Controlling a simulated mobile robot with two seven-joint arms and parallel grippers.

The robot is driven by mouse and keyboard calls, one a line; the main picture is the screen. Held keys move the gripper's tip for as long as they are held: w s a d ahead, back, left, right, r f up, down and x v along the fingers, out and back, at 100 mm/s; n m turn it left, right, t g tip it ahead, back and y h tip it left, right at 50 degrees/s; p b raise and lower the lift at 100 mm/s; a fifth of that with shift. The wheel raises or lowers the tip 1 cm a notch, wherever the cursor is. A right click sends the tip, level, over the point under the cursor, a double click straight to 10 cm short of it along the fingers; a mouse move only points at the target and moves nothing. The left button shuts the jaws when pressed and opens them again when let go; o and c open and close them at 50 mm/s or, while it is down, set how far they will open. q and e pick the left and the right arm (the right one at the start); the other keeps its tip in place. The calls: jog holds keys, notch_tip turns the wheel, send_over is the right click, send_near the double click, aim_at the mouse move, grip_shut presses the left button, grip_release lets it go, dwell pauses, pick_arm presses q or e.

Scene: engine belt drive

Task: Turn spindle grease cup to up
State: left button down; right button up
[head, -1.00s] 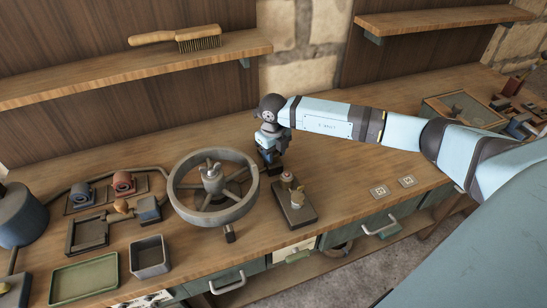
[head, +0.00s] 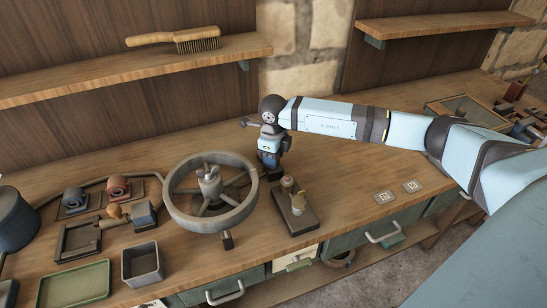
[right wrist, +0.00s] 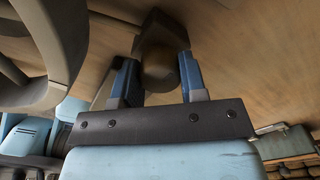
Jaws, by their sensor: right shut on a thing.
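My right gripper (head: 270,169) points down at the bench just behind and right of the large grey flywheel (head: 176,211). In the right wrist view, its two blue fingers (right wrist: 154,82) are shut on a dark brown, rounded cup (right wrist: 159,68), one on each side. I take this to be the spindle grease cup; its marking and which way it faces cannot be made out. In the head view the cup is hidden by the gripper. My left gripper is not in view.
A dark block with a brass-coloured fitting (head: 296,203) stands close in front of the gripper. A grey bin (head: 143,265) and a green tray (head: 75,286) lie at front left. The bench behind the gripper is clear.

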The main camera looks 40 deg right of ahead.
jog(key=shift+r, duration=0.1)
jog(key=o, duration=0.9)
notch_tip(320, 180, up, 14)
jog(key=shift+f+b, duration=0.15)
jog(key=shift+b, duration=0.3)
